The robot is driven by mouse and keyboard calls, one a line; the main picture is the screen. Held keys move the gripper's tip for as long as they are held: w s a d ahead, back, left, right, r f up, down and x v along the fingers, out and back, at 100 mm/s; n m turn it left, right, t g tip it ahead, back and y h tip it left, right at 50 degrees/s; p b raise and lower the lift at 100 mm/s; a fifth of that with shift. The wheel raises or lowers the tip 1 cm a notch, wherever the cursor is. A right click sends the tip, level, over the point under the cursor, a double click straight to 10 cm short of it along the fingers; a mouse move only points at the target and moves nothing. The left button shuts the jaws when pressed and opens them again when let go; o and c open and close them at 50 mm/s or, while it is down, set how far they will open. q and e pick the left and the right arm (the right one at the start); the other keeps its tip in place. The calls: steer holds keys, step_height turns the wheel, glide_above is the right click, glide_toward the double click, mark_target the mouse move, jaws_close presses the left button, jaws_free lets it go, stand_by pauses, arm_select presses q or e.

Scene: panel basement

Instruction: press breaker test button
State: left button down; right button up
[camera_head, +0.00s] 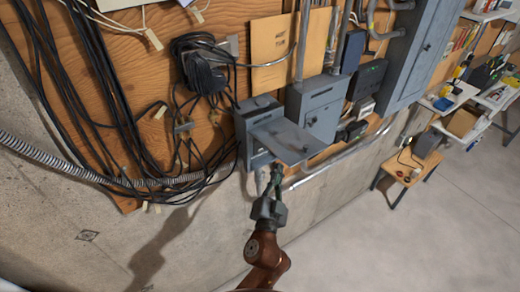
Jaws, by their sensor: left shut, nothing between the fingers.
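A small grey breaker box (254,122) is mounted on the plywood panel, with its cover (288,140) swung out to the right. The test button cannot be made out; the cover and the viewing angle hide much of the box's inside. My left gripper (275,172) is shut and empty, pointing up just below the box and the open cover. I cannot tell whether its tips touch the box. My right gripper is not in view.
A second grey box (318,108) stands right beside the breaker box. Black cables (110,110) hang at left, and a conduit (335,160) runs below right. A large grey cabinet (415,55), a wooden stool (408,165) and shelves stand further right. The concrete floor (420,235) is clear.

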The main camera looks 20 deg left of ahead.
arm_select(q)
steer(key=shift+w+a+p, duration=0.25)
steer(key=shift+w+a, duration=0.8)
steer(key=shift+a, duration=0.35)
steer(key=shift+w+a+p, duration=0.2)
steer(key=shift+w+a, duration=0.85)
steer(key=shift+a, duration=0.3)
steer(key=shift+a, duration=0.1)
steer(key=shift+w+a, duration=0.2)
steer(key=shift+w+a, duration=0.2)
steer(key=shift+a, duration=0.1)
stand_by(0.4)
steer(key=shift+s+d, duration=0.5)
steer(key=shift+d, duration=0.15)
steer(key=shift+s+d+b, duration=0.25)
steer(key=shift+s+d, duration=0.5)
steer(key=shift+d, duration=0.25)
steer(key=shift+s+d+b, duration=0.25)
steer(key=shift+s+d, duration=0.5)
steer(key=shift+d, duration=0.2)
